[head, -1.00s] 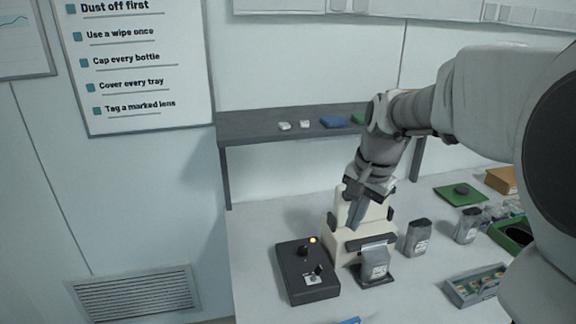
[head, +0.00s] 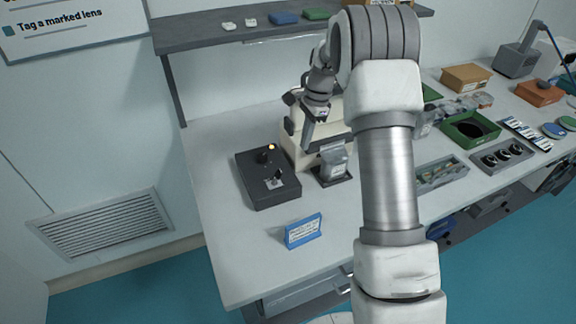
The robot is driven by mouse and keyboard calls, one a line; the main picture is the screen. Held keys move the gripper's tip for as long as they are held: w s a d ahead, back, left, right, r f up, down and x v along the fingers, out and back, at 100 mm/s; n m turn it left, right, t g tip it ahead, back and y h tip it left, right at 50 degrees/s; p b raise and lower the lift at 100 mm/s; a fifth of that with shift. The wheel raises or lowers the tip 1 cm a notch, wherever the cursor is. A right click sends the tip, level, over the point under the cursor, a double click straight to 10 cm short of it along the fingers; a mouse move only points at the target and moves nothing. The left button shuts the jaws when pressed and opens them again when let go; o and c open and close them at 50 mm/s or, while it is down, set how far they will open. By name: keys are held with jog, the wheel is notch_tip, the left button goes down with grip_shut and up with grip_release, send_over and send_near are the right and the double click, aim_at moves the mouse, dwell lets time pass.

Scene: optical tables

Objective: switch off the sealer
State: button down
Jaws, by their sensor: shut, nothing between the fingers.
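The sealer (head: 297,153) is a cream machine on the table, partly hidden behind my arm. A grey pouch (head: 334,163) stands at its front. Left of it lies a black control box (head: 262,196) with a lit orange lamp (head: 271,147), a dark knob (head: 264,156) and a dark switch on a pale plate (head: 276,181). I cannot read the plate or tell the switch's position. My gripper (head: 307,148) is shut and empty, pointing down in front of the sealer. It is to the right of the control box and appears apart from it.
A blue sign (head: 302,231) stands near the table's front. A dark shelf (head: 190,38) runs above the back. Trays, a green bin (head: 470,130) and boxes fill the right side. The table (head: 226,235) is clear left and in front of the control box.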

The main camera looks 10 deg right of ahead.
aim_at(279, 174)
jog(key=shift+f, duration=0.15)
jog(key=f, duration=0.3)
jog(key=a+f, duration=0.1)
jog(key=f, duration=0.2)
jog(key=a+f+p, duration=0.1)
jog(key=f, duration=0.2)
jog(key=shift+s+a+f, duration=0.1)
jog(key=shift+s+f, duration=0.15)
jog(key=shift+f, duration=0.1)
jog(key=shift+s+a+r+p, duration=0.15)
jog(key=shift+a+r+p, duration=0.3)
jog(key=shift+a+r, duration=0.45)
jog(key=shift+s+a+r, duration=0.1)
jog(key=shift+s+a, duration=0.05)
jog(key=shift+a, duration=0.5)
